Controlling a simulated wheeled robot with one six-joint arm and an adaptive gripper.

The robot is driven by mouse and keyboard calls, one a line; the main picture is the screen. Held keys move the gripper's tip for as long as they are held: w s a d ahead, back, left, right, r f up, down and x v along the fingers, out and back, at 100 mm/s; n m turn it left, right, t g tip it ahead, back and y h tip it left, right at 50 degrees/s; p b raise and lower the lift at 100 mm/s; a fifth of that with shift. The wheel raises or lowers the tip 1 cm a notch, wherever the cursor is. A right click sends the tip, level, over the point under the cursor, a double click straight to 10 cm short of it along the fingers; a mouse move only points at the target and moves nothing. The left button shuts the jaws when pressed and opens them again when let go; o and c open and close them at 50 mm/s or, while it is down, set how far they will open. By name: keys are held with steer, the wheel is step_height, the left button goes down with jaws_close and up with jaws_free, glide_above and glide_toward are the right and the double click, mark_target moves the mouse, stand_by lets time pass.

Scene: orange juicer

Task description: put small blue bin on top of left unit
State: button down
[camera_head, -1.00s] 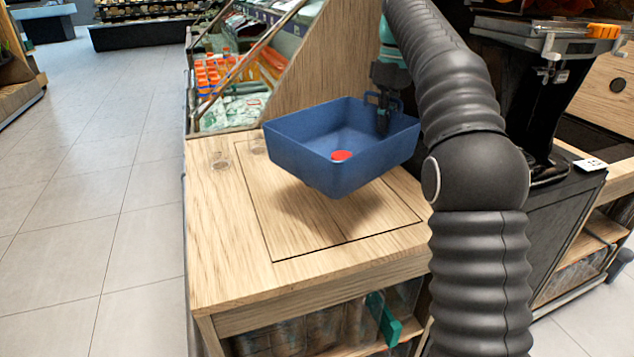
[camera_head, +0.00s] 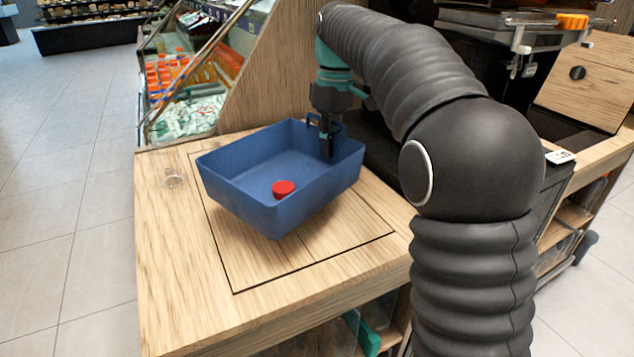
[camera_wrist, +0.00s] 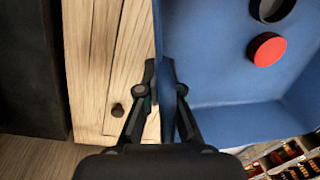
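The small blue bin (camera_head: 235,170) is held by its far right wall over the wooden top of the left unit (camera_head: 180,270). It looks slightly tilted, and I cannot tell whether its underside touches the wood. My gripper (camera_head: 327,148) is shut on the bin's wall, one finger inside and one outside. The wrist view shows the fingers (camera_wrist: 167,95) closed on the blue wall (camera_wrist: 230,125). A red cap (camera_head: 284,188) is in the bin. The wrist view shows the red cap (camera_wrist: 267,49) with a dark round thing (camera_wrist: 272,8) beside it.
A display of bottles and bags (camera_head: 185,95) lies behind a slanted wooden panel. A dark machine (camera_head: 510,45) stands at the right. The wooden top in front of the bin is bare.

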mark_target(319, 173)
steer(key=s+f, duration=0.1)
steer(key=s+a, duration=0.1)
steer(key=s+a+f, duration=0.1)
steer(key=shift+s+a+f+b, duration=0.15)
steer(key=shift+s+f+b, duration=0.15)
steer(key=shift+s+b, duration=0.1)
steer(key=shift+f, duration=2)
steer(key=c, duration=1.3)
jaws_free()
steer(key=shift+f, duration=0.1)
